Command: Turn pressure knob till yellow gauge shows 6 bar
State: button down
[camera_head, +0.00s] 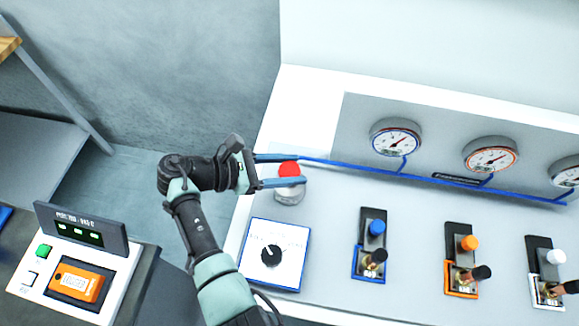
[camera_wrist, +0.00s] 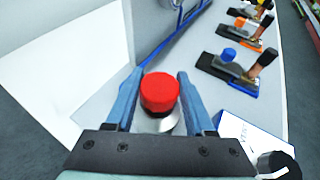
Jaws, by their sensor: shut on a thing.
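My gripper (camera_head: 296,171) has its two blue fingers on either side of a red-capped round knob (camera_head: 289,169) with a silver base, at the left end of the sloped panel. In the wrist view the red cap (camera_wrist: 160,92) sits between the fingers (camera_wrist: 160,98), which are shut on it. No gauge looks clearly yellow. A blue-ringed gauge (camera_head: 395,141), an orange-ringed gauge (camera_head: 491,158) and a third gauge (camera_head: 568,175), cut by the right edge, stand on the panel's back. Their readings are too small to tell.
A black dial (camera_head: 271,255) on a blue-edged white plate lies just in front of the red knob. Valve units with blue (camera_head: 376,228), orange (camera_head: 469,243) and white (camera_head: 555,257) caps stand to the right. A control box (camera_head: 75,262) is at lower left.

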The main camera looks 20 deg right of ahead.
jog(key=shift+c, duration=1.4)
grip_release()
jog(key=b+v, duration=0.1)
jog(key=v, duration=1.2)
